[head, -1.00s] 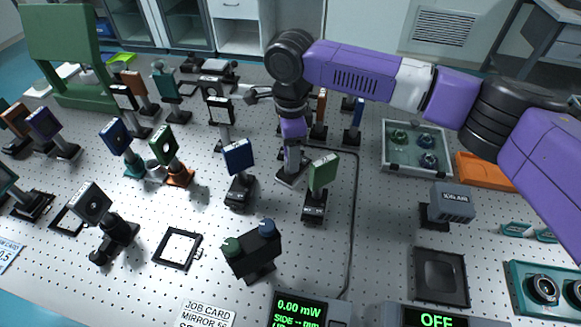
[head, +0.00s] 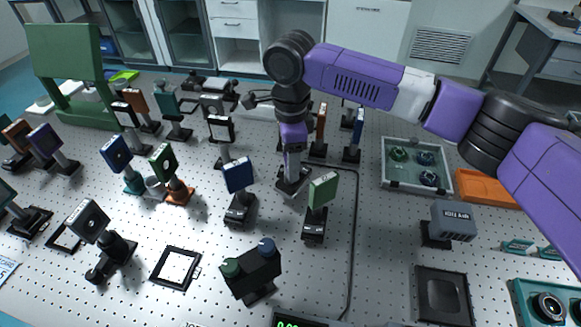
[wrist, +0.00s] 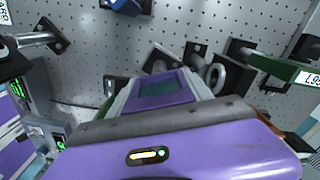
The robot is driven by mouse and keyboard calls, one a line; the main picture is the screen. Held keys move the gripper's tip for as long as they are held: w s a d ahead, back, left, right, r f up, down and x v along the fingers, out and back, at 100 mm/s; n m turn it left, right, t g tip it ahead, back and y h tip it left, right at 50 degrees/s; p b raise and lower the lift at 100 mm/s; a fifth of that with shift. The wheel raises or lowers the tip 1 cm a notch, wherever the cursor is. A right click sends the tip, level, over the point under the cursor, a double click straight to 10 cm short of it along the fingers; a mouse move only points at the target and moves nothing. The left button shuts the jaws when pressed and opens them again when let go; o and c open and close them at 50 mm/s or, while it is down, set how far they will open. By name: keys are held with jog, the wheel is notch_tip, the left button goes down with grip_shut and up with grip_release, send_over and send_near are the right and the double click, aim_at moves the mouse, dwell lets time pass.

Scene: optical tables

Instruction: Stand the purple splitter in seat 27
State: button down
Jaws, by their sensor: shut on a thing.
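My gripper (head: 293,152) points down over the middle of the table, in the head view between a blue plate on a post (head: 238,176) and a green one (head: 323,190). It is shut on what appears to be the purple splitter, whose purple face with a dark teal window (wrist: 165,90) shows in the wrist view. A dark foot (head: 293,181) shows below the jaws in the head view; I cannot tell whether it touches the table. My purple hand hides part of the held piece. I cannot read the number 27 on any seat.
An empty square black frame (head: 175,268) lies at front left, and a black recessed plate (head: 442,296) at front right. A black block with two knobs (head: 252,272) stands in front of my gripper. Several posted optics crowd the left and back. A glass-walled tray (head: 386,178) is right.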

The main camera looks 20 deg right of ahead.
notch_tip(320, 180, up, 17)
jog(key=shift+f+b, duration=0.15)
jog(key=shift+b, duration=0.2)
jog(key=shift+a, duration=0.1)
